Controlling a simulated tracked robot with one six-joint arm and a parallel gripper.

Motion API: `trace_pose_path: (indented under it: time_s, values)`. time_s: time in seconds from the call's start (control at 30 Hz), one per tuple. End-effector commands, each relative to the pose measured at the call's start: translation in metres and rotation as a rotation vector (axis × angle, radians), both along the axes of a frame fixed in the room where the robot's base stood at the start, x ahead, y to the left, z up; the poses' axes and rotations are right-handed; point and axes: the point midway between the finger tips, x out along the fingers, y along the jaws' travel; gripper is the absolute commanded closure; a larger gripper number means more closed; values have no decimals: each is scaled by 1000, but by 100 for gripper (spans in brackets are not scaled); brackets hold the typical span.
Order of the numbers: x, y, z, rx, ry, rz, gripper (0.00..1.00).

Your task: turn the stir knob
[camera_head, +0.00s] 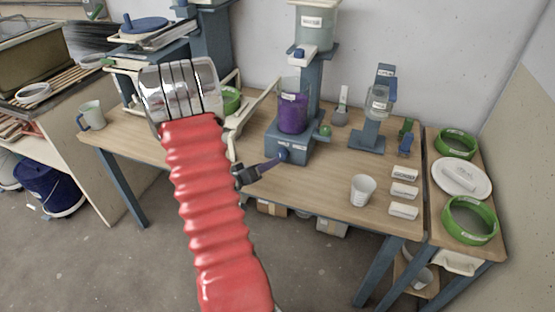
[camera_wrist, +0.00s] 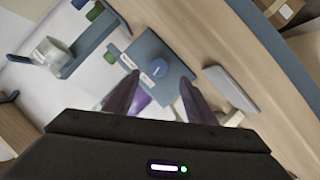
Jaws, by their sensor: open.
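The stir knob, a round blue knob (camera_head: 283,155), is on the front of the blue mixer base (camera_head: 303,152), beside a small white label. The knob also shows in the wrist view (camera_wrist: 157,69). A clear vessel of purple glaze (camera_head: 293,112) stands on the base. My gripper (camera_head: 275,161) reaches in from the left, its dark fingers pointing at the knob. In the wrist view my gripper (camera_wrist: 160,80) is open, with the knob between or just beyond its fingertips. I cannot tell whether either finger touches it.
A green knob (camera_head: 325,131) is at the base's right side. A white cup (camera_head: 363,190) stands near the table's front edge. Labelled white blocks (camera_head: 404,191) lie to the right. A blue stand (camera_head: 367,140) with a clear jar is behind. The table front between knob and cup is clear.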

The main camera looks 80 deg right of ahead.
Motion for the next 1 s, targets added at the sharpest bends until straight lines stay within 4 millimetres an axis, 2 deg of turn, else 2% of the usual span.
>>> trace_pose_path:
  time_s: [0.3, 0.5, 0.63, 0.93, 1.0]
  values:
    - [-18, -44, -16, 1, -1, -2, 49]
    - [-26, -66, -23, 0, -1, -2, 49]
    - [-28, -73, -25, -1, 0, 1, 49]
    - [-28, -74, -25, 0, 0, 1, 49]
    - [-28, -74, -25, 0, 0, 1, 54]
